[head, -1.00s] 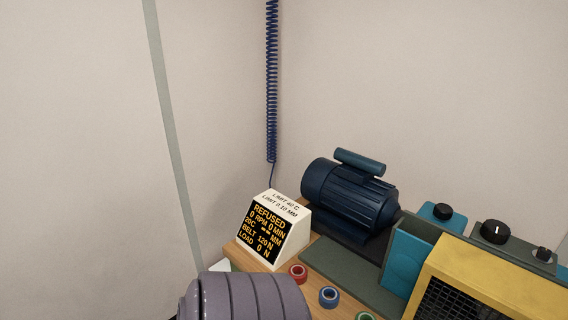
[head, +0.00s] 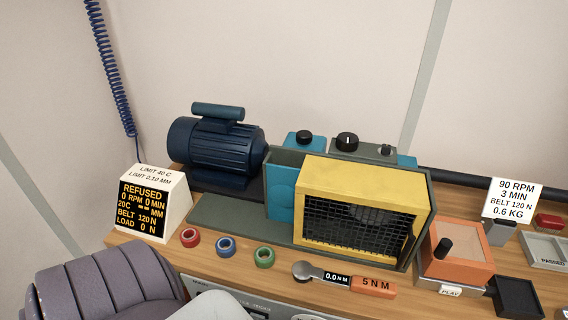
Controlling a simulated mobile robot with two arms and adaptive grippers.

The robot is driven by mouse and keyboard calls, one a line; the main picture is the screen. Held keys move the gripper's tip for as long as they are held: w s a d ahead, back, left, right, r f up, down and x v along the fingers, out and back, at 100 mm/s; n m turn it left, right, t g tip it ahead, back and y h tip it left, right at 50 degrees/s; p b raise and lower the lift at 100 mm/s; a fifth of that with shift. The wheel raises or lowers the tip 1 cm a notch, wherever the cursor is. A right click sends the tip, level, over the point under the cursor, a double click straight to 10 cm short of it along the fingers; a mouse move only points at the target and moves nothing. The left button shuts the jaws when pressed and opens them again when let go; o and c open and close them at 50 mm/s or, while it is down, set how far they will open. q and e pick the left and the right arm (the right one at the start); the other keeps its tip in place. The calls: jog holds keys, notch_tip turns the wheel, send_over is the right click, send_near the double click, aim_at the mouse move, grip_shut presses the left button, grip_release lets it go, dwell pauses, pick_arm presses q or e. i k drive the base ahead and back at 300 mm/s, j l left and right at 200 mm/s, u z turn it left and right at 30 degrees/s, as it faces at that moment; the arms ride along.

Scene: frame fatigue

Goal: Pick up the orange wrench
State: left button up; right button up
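The orange wrench (head: 374,287) lies on the wooden bench near its front edge, below the yellow guard. Its orange handle reads "5 NM" and points right. Its dark middle reads "0.0 NM", and its round grey head is at the left. Nothing touches it that I can see. A purple-grey ribbed part of my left arm (head: 105,289) fills the lower left of the head view, with a pale link beside it. Neither gripper shows in the view.
A yellow guard with black mesh (head: 362,203) stands behind the wrench. Red (head: 190,237), blue (head: 225,246) and green (head: 265,257) rings lie to its left. An orange box with a black knob (head: 456,254) stands to its right. A display (head: 154,204) reads "REFUSED".

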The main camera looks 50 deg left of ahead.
aim_at(357, 283)
jog(key=u, duration=0.85)
